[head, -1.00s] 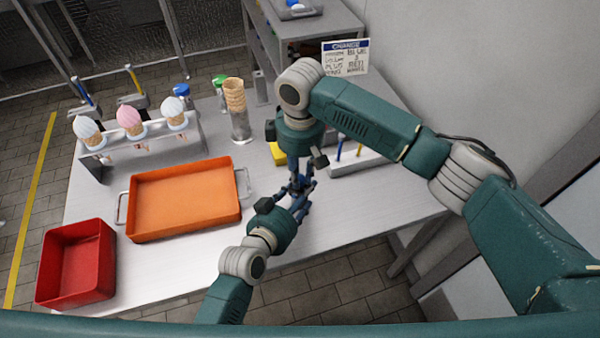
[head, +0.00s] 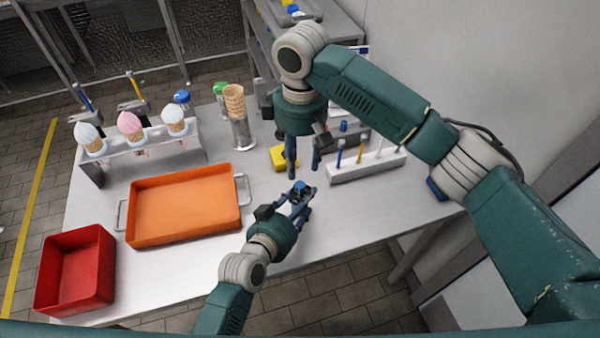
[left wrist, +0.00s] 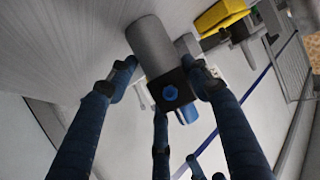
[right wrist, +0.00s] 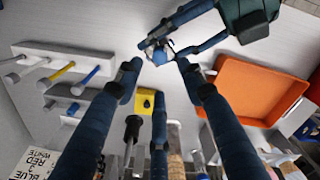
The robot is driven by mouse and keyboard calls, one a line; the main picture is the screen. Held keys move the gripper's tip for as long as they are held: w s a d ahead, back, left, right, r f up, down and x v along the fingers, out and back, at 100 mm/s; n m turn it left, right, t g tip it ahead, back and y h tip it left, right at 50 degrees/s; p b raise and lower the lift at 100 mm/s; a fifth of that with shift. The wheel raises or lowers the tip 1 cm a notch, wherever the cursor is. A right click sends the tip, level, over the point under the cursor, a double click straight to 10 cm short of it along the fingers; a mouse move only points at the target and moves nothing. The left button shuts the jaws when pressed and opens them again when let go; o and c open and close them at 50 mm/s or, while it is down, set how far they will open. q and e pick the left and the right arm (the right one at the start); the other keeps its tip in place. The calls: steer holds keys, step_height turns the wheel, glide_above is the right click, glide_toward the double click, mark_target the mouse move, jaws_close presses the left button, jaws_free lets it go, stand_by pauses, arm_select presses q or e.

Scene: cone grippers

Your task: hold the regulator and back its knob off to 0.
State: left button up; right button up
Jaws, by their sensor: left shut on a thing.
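The regulator has a grey cylinder (left wrist: 150,45), a dark square block (left wrist: 188,84) and a blue knob (left wrist: 170,92). My left gripper (head: 302,198) is shut on it, with fingers on both sides of the body, above the table's front part. The knob also shows in the head view (head: 300,186) and faces up at my right wrist camera (right wrist: 160,57). My right gripper (head: 304,168) is open and empty above and behind the regulator, apart from the knob; its fingers also stand apart in the right wrist view (right wrist: 158,72). The knob's reading is too small to tell.
A white rack (head: 372,168) with coloured rods stands right of my right gripper. A yellow block (head: 279,158) lies behind it. An orange tray (head: 185,205), a red bin (head: 76,270) and a cone stand (head: 150,148) are to the left. The table's front right is clear.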

arm_select(q)
steer(key=shift+f, duration=0.15)
arm_select(e)
steer(key=shift+r, duration=2.1)
arm_select(q)
steer(key=o, duration=1.4)
steer(key=shift+s, duration=0.1)
